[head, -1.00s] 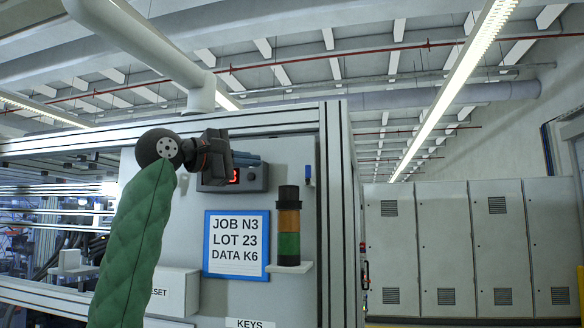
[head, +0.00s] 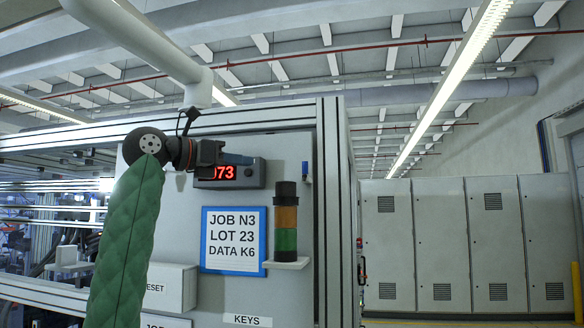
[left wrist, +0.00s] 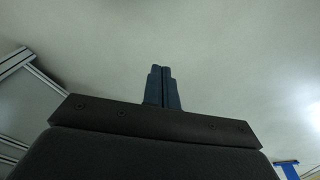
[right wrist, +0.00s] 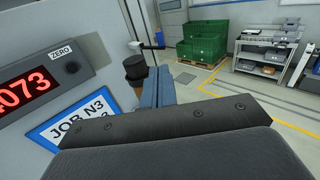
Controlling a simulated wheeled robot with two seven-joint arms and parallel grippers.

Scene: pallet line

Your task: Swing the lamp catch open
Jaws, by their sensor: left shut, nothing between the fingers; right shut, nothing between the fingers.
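The stack lamp (head: 285,225) has a dark cap over orange and green sections and stands upright on a small white shelf. A small blue piece (head: 305,168) sits on the panel just above and right of it; I cannot tell if this is the catch. My right gripper (head: 246,160) is shut and empty in front of the display, left of the lamp and above it. In the right wrist view its blue fingers (right wrist: 159,75) overlap the lamp, whose dark cap (right wrist: 135,66) shows beside them. My left gripper (left wrist: 162,70) is shut and empty, facing a plain pale surface.
The red-digit display (head: 230,173) is right behind the right gripper. A blue-framed sign (head: 234,265) hangs below it. A white box (head: 172,287) juts out at the lower left. A white overhead pipe (head: 140,45) runs above. Grey cabinets (head: 440,245) stand farther right.

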